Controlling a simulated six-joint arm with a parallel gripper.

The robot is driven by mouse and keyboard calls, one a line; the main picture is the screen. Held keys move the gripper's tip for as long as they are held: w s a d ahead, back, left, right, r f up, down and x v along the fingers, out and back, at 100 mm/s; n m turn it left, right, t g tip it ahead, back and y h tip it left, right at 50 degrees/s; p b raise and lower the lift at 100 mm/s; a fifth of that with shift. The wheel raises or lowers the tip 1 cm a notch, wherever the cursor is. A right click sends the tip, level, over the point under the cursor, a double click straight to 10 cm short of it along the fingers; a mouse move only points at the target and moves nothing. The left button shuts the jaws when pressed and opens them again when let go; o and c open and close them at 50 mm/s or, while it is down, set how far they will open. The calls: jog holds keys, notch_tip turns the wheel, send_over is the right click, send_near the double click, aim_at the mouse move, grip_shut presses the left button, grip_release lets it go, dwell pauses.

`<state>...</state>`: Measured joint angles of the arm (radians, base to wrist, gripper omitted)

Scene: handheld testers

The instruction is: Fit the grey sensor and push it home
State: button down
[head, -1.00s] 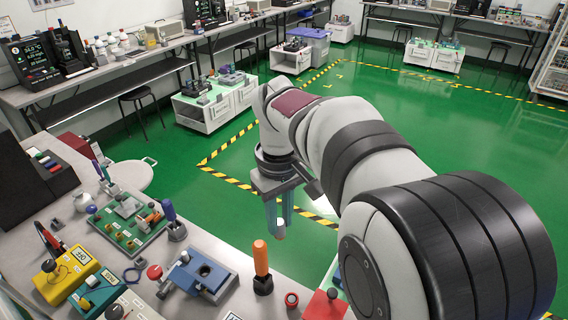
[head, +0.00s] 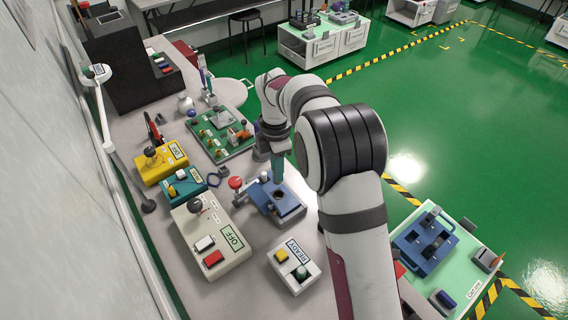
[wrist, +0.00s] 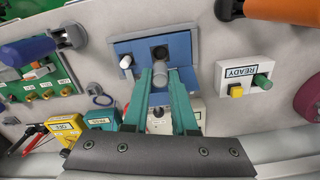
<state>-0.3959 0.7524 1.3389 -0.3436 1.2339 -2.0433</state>
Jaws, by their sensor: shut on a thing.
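The grey sensor (wrist: 160,79) is a small cylinder between my teal fingertips in the wrist view. My gripper (wrist: 160,74) is shut on it. In the head view my gripper (head: 277,178) points down over the blue fixture (head: 291,210), and the sensor is hard to make out there. The blue fixture (wrist: 183,47) has a dark round socket (wrist: 160,52), which shows just beyond the sensor in the wrist view. The socket also shows in the head view (head: 280,196), beside the fingertips. I cannot tell the height of the sensor above it.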

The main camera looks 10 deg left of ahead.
jog(key=shift+f, duration=2.25)
jog(key=shift+f, duration=1.55)
jog(key=c, duration=0.6)
grip_release()
jog(key=shift+c, duration=0.2)
